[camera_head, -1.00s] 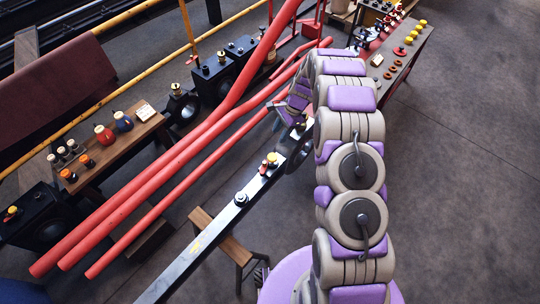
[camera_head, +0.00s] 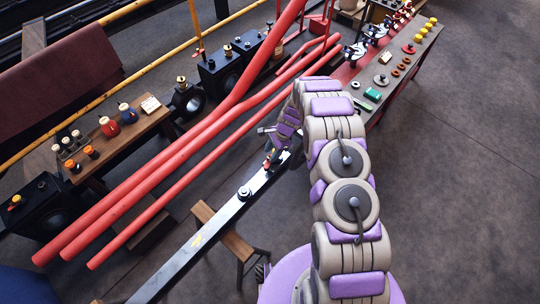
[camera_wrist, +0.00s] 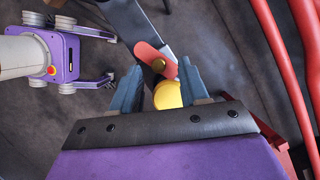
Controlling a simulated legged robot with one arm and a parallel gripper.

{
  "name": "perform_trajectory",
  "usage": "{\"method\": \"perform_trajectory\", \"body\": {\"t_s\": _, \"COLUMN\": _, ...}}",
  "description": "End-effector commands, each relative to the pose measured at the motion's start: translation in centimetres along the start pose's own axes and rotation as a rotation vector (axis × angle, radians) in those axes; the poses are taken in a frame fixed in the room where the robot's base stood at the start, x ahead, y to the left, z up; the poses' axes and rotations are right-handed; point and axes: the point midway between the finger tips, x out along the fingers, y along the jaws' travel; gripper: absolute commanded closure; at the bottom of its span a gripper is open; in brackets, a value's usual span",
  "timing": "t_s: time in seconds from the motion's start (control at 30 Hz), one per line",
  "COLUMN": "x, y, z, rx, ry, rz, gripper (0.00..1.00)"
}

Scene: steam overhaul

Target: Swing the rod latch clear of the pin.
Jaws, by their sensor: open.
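The long dark rod (camera_head: 215,222) runs diagonally up to the right in the head view; it also shows at the top of the wrist view (camera_wrist: 128,22). A red rounded plate (camera_wrist: 154,58), which looks like the latch, lies across the rod with a small brass-coloured round piece, perhaps the pin, on it. A yellow round knob (camera_wrist: 168,96) lies beside the plate. My gripper (camera_wrist: 160,68) is open, its two fingers on either side of the knob; contact cannot be told. In the head view my gripper (camera_head: 274,141) is at the red and yellow latch parts, which it partly hides.
Thick red pipes (camera_head: 165,170) run close to the left of the rod. A wooden stool (camera_head: 223,233) stands under the rod. A bench with small parts (camera_head: 110,140) is at left and another workbench (camera_head: 405,62) at upper right. Open floor (camera_head: 450,180) lies at right.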

Motion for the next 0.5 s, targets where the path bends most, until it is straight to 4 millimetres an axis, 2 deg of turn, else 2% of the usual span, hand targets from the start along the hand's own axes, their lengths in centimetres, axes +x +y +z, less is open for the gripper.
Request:
{"method": "perform_trajectory", "body": {"t_s": 0.1, "x": 1.4, "y": 0.1, "z": 0.0, "rx": 0.000, "ry": -0.001, "rz": 0.002, "gripper": 0.56}}
{"method": "perform_trajectory", "body": {"t_s": 0.2, "x": 1.9, "y": 0.1, "z": 0.0, "rx": 0.001, "ry": -0.001, "rz": 0.002, "gripper": 0.56}}
{"method": "perform_trajectory", "body": {"t_s": 0.5, "x": 2.1, "y": 0.0, "z": 0.0, "rx": 0.000, "ry": -0.001, "rz": 0.001, "gripper": 0.56}}
